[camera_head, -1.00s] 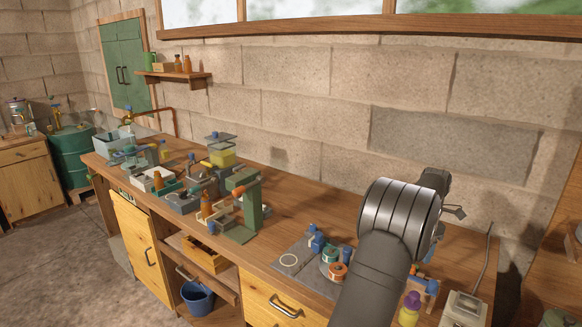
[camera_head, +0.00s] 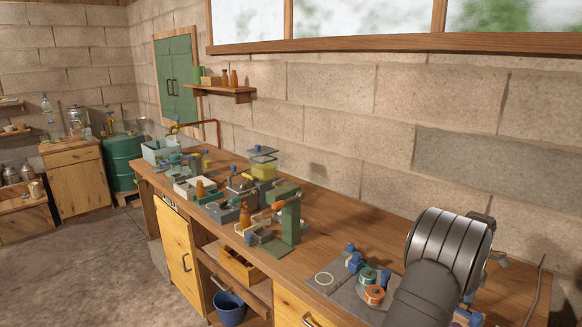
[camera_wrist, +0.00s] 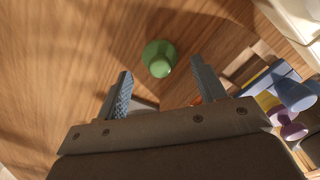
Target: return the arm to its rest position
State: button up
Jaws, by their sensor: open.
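My gripper (camera_wrist: 162,95) shows in the wrist view with its two fingers well apart, open and with nothing between them. It is above the wooden bench (camera_wrist: 50,60). A small green knob-like object (camera_wrist: 159,58) stands on the bench just beyond the fingertips, apart from them. In the head view my arm is at the lower right, over the right part of the bench (camera_head: 340,215); the gripper's fingers are hidden there.
A grey mat (camera_head: 340,283) with blue pieces and two round tins (camera_head: 374,294) lies left of my arm. A green press (camera_head: 290,215) and several bottles and trays stand further left. Blue and purple knobs (camera_wrist: 295,95) are right of my gripper. A block wall is behind.

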jog(key=shift+f, duration=1.45)
notch_tip(320, 180, up, 12)
notch_tip(320, 180, down, 13)
jog(key=shift+r, duration=0.15)
notch_tip(320, 180, up, 5)
jog(key=shift+s+d+f, duration=0.1)
jog(key=shift+s+f, duration=0.05)
jog(key=shift+f, duration=0.05)
jog(key=s+d+r, duration=0.3)
jog(key=s+r, duration=0.4)
jog(key=s, duration=0.4)
jog(key=s+a+r, duration=0.2)
jog(key=s+a, duration=0.3)
jog(key=a, duration=0.3)
jog(key=s+a+r, duration=0.2)
jog(key=s+a, duration=0.3)
jog(key=a, duration=0.3)
jog(key=w+a+f, duration=0.3)
jog(key=w+f, duration=0.1)
jog(key=w, duration=0.3)
jog(key=shift+w+a+f, duration=0.35)
jog(key=shift+f, duration=0.05)
